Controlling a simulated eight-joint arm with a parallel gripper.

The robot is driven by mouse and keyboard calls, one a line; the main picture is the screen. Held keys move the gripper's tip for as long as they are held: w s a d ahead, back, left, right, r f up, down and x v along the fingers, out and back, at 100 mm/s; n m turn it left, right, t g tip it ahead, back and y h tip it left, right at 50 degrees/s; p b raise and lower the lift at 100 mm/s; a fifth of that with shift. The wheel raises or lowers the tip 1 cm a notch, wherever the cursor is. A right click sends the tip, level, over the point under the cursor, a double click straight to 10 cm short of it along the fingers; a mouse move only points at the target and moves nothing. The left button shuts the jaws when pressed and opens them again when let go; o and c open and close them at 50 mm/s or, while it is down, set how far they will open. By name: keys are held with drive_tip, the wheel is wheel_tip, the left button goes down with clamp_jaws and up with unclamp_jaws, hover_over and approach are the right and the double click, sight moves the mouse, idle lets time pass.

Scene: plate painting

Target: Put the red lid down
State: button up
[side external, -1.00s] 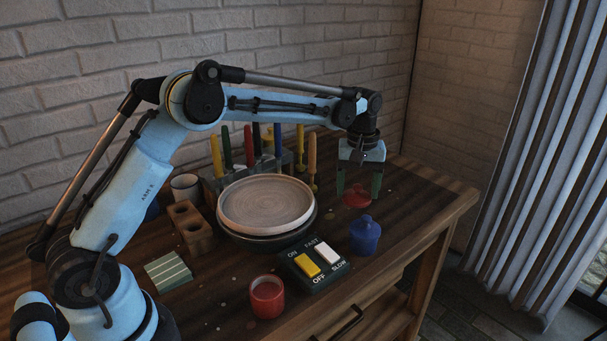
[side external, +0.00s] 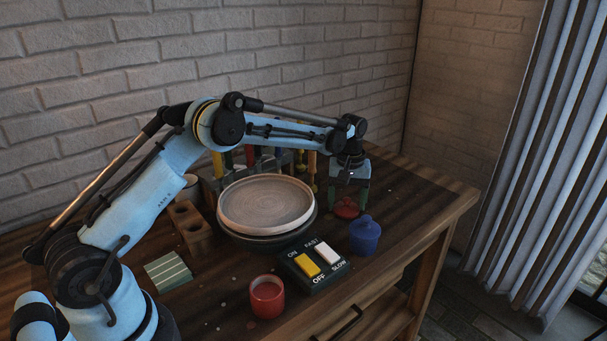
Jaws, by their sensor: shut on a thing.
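The red lid (side external: 345,209) is at the back right of the wooden table, beyond the blue pot. My gripper (side external: 349,200) points down over it, with its green fingers either side of the lid's top, and is shut on it. The lid is at or very near the table top; I cannot tell if it touches. The red pot (side external: 266,298) stands open at the front of the table, away from the lid.
The blue pot (side external: 365,236) with its lid on stands just in front of the red lid. A pale plate (side external: 264,202) on a dark wheel is to the left. A switch box (side external: 313,267) sits in front. Bare table (side external: 425,200) lies to the right.

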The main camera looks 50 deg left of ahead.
sight(347, 198)
drive_tip(key=shift+f, duration=0.2)
drive_tip(key=o, duration=1)
drive_tip(key=shift+o, duration=0.2)
drive_tip(key=shift+r, duration=0.1)
drive_tip(key=s+d+r+m+t, duration=0.1)
drive_tip(key=s+r, duration=0.1)
drive_tip(key=r, duration=0.7)
drive_tip(key=s+d+r+m+t, duration=0.1)
drive_tip(key=s+r, duration=0.1)
drive_tip(key=r, duration=0.6)
drive_tip(key=s+d+f+m+t, duration=0.2)
drive_tip(key=s+m, duration=0.1)
drive_tip(key=s, duration=0.7)
drive_tip(key=s+d+f+m+t, duration=0.2)
drive_tip(key=s+m+t, duration=0.1)
drive_tip(key=s, duration=0.8)
drive_tip(key=shift+s+m, duration=0.25)
drive_tip(key=shift+m, duration=0.25)
